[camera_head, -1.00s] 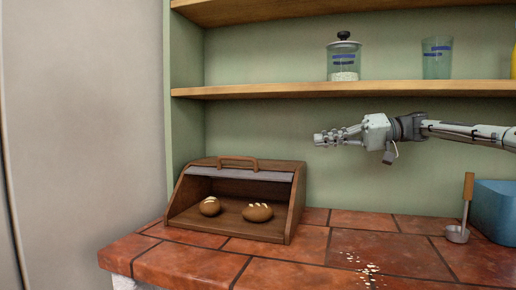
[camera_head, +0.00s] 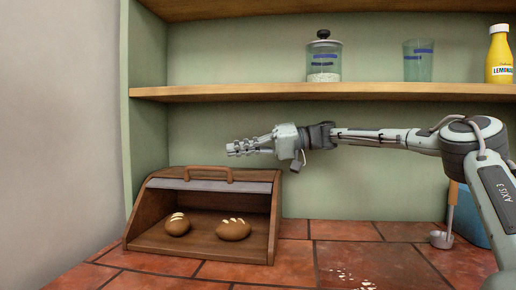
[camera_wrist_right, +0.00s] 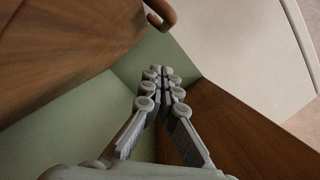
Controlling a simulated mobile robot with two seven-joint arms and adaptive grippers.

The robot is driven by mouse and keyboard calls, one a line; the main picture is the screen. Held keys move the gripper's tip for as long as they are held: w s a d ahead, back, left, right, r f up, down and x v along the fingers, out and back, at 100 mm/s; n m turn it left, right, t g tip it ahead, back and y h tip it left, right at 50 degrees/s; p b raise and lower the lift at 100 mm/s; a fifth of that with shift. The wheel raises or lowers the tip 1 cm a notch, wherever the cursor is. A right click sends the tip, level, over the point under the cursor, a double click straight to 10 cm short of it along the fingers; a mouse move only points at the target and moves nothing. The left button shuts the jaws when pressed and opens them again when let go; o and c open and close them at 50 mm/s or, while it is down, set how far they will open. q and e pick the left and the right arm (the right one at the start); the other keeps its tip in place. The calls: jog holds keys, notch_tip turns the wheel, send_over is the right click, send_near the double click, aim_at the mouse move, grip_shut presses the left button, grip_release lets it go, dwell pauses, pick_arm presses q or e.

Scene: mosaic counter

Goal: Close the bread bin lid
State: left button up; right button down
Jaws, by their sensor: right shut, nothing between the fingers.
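The brown wooden bread bin (camera_head: 271,228) stands open on the tiled counter in the head view. Its lid is rolled up, with the curved handle (camera_head: 208,170) at the top above a grey strip (camera_head: 212,185). Two bread rolls, left (camera_head: 177,225) and right (camera_head: 234,231), lie inside. My right gripper (camera_head: 229,149) is shut and empty, pointing left, and appears above the bin near the handle without visible contact. In the right wrist view, the shut fingers (camera_wrist_right: 161,73) show below the handle (camera_wrist_right: 161,14), apart from it. My left gripper is out of view.
A wooden shelf (camera_head: 220,93) runs above my right arm, holding a glass jar (camera_head: 323,60), a tumbler (camera_head: 418,62) and a lemonade bottle (camera_head: 499,58). A ladle (camera_head: 442,238) and a blue container (camera_head: 469,215) stand at right. White crumbs (camera_head: 350,279) lie on the counter.

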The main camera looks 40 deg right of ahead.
aim_at(214, 185)
jog(key=shift+s+a+f, duration=0.95)
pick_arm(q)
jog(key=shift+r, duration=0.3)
pick_arm(e)
jog(key=shift+s+a+f, duration=0.1)
jog(key=shift+a+f, duration=0.15)
